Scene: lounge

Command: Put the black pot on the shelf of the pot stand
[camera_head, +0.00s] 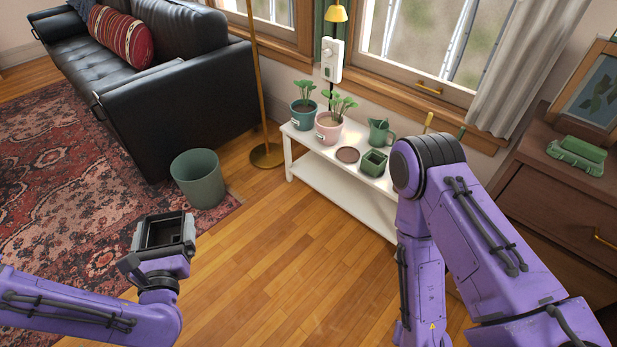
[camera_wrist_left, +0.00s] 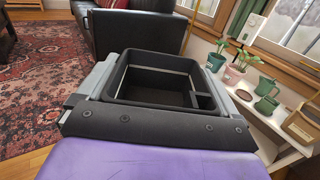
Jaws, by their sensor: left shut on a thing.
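The black pot (camera_head: 165,232) is square, with an open top. My left gripper (camera_head: 163,240) is shut on it and holds it upright over the floor, at the lower left of the head view. In the left wrist view the black pot (camera_wrist_left: 158,80) sits between the grey fingers, and its inside looks empty. The white pot stand (camera_head: 291,165) is by the window, to the right of and beyond my left gripper. Its lower shelf (camera_head: 345,192) looks bare where it shows; my right arm hides its right end. My right gripper is out of view.
The stand's top holds a teal potted plant (camera_head: 304,108), a pink one (camera_head: 328,128), a brown saucer (camera_head: 347,155), a green square pot (camera_head: 373,163) and a green jug (camera_head: 380,133). A green bin (camera_head: 198,178) and a lamp base (camera_head: 267,156) stand left of it. Open floor lies between.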

